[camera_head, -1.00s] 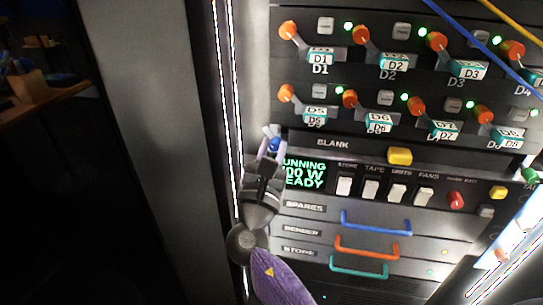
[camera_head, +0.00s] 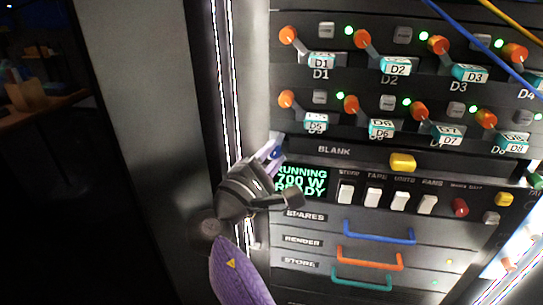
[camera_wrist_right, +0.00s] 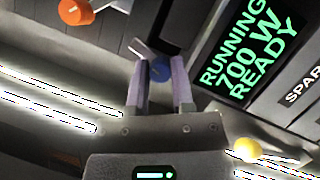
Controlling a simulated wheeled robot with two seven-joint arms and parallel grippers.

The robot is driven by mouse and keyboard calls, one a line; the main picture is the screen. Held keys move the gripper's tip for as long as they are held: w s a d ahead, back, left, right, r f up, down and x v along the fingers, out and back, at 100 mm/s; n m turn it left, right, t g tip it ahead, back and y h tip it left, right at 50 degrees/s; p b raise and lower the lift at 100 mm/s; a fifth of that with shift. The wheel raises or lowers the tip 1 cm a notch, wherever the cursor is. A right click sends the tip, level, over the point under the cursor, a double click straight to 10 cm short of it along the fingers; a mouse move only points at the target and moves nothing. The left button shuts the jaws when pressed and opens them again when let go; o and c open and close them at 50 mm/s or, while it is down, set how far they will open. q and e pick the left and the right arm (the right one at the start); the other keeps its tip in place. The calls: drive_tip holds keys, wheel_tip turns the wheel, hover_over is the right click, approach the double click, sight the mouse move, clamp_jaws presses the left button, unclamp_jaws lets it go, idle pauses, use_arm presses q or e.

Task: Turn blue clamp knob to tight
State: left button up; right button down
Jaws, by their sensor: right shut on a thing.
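The blue clamp knob (camera_wrist_right: 160,71) shows between the fingers of my right gripper (camera_wrist_right: 160,92) in the right wrist view. The fingers are shut on it, one on each side, and hide part of it. In the head view my right gripper (camera_head: 272,150) is at the left edge of the panel, just left of the green display. Only a small bit of the blue knob (camera_head: 275,153) shows there between the purple fingertips. The knob's markings are hidden. My left gripper is not in view.
The green display (camera_head: 301,181) is close to the right of my gripper. White switches (camera_head: 372,197) and several drawer handles, one blue (camera_head: 380,236), lie right and below. Orange knobs (camera_head: 286,99) with labelled levers are above. A bright light strip (camera_head: 228,90) runs along the left.

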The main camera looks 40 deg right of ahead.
drive_tip(key=shift+r+m+g, duration=0.3)
drive_tip(key=shift+m+g, duration=0.1)
drive_tip(key=shift+m, duration=0.6)
drive_tip(key=shift+r+m+y+p, duration=0.1)
drive_tip(key=shift+m+y+p, duration=0.85)
drive_tip(key=shift+m, duration=1)
drive_tip(key=shift+f+m+y+p, duration=0.1)
drive_tip(key=shift+m+y+p, duration=0.6)
drive_tip(key=shift+m+p, duration=0.85)
drive_tip(key=shift+r+m+y+p, duration=0.1)
drive_tip(key=shift+m+y+p, duration=0.7)
drive_tip(key=shift+m, duration=1.5)
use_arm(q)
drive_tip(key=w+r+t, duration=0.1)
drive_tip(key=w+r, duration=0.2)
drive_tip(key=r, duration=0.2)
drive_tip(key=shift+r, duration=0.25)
use_arm(e)
drive_tip(key=shift+c, duration=2.4)
unclamp_jaws()
drive_tip(key=shift+d, duration=0.15)
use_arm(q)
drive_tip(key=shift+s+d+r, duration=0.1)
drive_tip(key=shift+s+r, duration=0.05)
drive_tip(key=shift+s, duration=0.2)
